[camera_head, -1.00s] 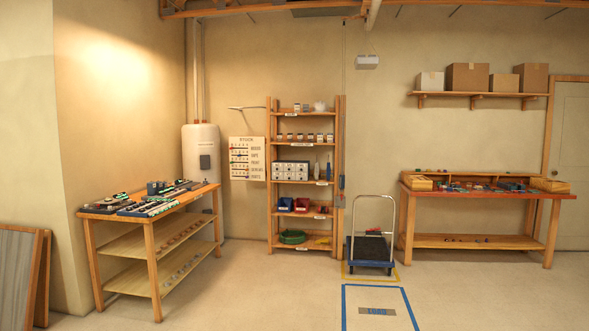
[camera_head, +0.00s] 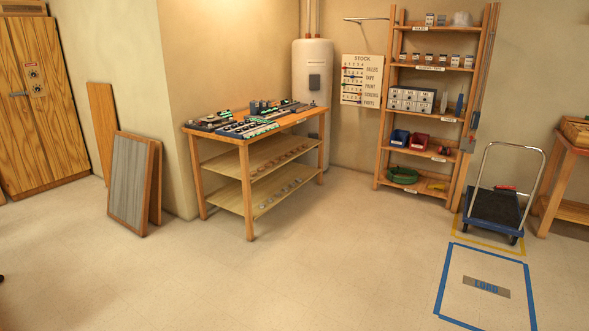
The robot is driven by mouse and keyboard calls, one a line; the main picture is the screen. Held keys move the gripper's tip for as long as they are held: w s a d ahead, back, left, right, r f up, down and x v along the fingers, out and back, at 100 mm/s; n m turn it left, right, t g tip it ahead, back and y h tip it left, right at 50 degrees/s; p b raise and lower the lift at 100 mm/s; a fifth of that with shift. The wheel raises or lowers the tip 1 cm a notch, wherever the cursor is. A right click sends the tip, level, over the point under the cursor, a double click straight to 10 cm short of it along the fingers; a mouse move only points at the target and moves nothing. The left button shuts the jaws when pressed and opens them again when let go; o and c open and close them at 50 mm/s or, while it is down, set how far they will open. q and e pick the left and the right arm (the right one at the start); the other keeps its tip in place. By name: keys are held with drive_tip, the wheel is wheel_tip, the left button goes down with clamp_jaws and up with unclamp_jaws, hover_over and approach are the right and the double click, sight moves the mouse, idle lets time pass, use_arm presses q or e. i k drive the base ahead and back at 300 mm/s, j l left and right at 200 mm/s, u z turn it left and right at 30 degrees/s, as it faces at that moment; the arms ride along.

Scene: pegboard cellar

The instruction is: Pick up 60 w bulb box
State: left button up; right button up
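The open wooden shelf rack (camera_head: 384,110) stands against the back wall, right of centre. A row of small light boxes (camera_head: 429,58) stands on its second shelf from the top, and a couple more small boxes (camera_head: 429,19) stand on the top shelf beside a pale rounded item. Their print is too small to read, so I cannot tell which one is the 60 w bulb box.
A wooden workbench (camera_head: 248,226) covered with small parts stands left of the rack. A blue platform cart (camera_head: 492,211) stands at the rack's right front, behind a blue taped floor square (camera_head: 441,290). Panels (camera_head: 130,180) lean at the left wall. The middle floor is clear.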

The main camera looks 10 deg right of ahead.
sight(455, 60)
drive_tip(key=i+l+z, duration=0.6)
drive_tip(key=l+z, duration=0.15)
drive_tip(key=i+l+z, duration=0.2)
drive_tip(key=i+z, duration=0.2)
drive_tip(key=i+l+z, duration=0.1)
drive_tip(key=i+z, duration=0.3)
drive_tip(key=i, duration=1.6)
drive_tip(key=i+l, duration=0.1)
drive_tip(key=i, duration=0.7)
drive_tip(key=i+l+u, duration=0.1)
drive_tip(key=i, duration=0.75)
drive_tip(key=i+l+u, duration=0.2)
drive_tip(key=i, duration=0.2)
drive_tip(key=i+l+u, duration=0.2)
drive_tip(key=i, duration=0.15)
drive_tip(key=i+j+z, duration=0.35)
drive_tip(key=i+j, duration=0.05)
drive_tip(key=i, duration=0.1)
